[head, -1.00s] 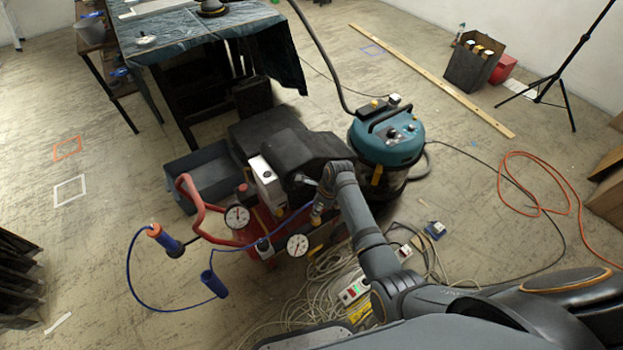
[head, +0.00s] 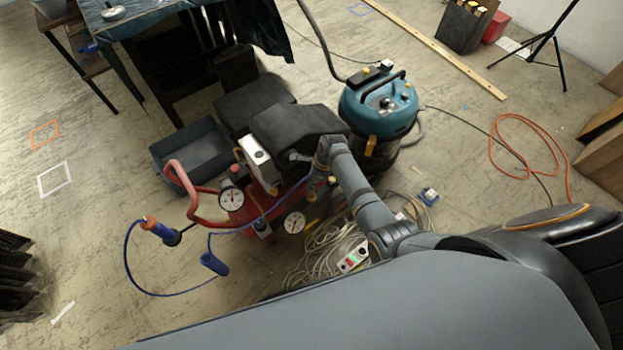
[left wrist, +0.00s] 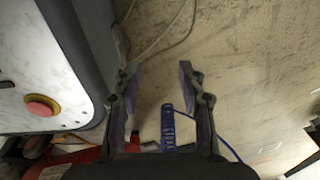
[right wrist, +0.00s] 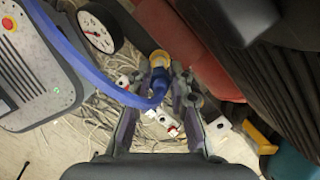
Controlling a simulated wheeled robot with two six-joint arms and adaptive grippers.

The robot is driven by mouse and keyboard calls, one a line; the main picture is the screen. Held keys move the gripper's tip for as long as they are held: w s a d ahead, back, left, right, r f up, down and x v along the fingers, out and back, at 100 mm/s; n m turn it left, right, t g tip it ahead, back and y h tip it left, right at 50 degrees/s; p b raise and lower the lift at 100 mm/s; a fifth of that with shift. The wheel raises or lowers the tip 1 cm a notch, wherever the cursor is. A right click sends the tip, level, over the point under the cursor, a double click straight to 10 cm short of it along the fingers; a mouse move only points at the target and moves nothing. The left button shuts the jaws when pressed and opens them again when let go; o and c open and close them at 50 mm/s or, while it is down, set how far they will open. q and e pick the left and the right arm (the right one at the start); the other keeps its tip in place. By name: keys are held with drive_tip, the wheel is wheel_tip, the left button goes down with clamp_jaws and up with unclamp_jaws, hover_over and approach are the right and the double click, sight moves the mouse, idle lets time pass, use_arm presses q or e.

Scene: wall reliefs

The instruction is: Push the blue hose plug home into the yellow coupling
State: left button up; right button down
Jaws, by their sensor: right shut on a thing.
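In the right wrist view the blue hose plug (right wrist: 160,82) is between the fingertips of my right gripper (right wrist: 160,88), which is shut on it. The blue hose (right wrist: 85,62) bends away from the plug to the upper left. The yellow coupling (right wrist: 159,57) is right at the plug's far end; how deep the plug sits cannot be told. In the head view my right gripper (head: 318,188) is at the red compressor (head: 262,197), and the plug is too small to make out. My left gripper (left wrist: 160,80) is open and empty above the floor, out of the head view.
Pressure gauges (head: 231,199) sit on the compressor. A blue-green vacuum (head: 380,108) stands behind my right arm. Tangled pale cables (head: 322,250) and a power strip (head: 353,257) lie in front. A blue coiled hose (left wrist: 168,125) shows below my left gripper. Floor at the left is open.

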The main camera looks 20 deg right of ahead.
drive_tip(key=shift+f+b, duration=0.4)
drive_tip(key=shift+f, duration=0.85)
use_arm(q)
drive_tip(key=shift+w+f, duration=0.6)
drive_tip(key=shift+w, duration=0.1)
drive_tip(key=shift+s, duration=0.25)
drive_tip(key=shift+r, duration=0.15)
use_arm(e)
drive_tip(key=shift+r, duration=0.1)
use_arm(q)
drive_tip(key=shift+r, duration=0.2)
drive_tip(key=shift+w+r+p, duration=0.1)
drive_tip(key=shift+w+p, duration=0.05)
drive_tip(key=shift+p, duration=0.15)
drive_tip(key=shift+r, duration=0.25)
drive_tip(key=shift+r+p, duration=0.3)
drive_tip(key=shift+p, duration=0.2)
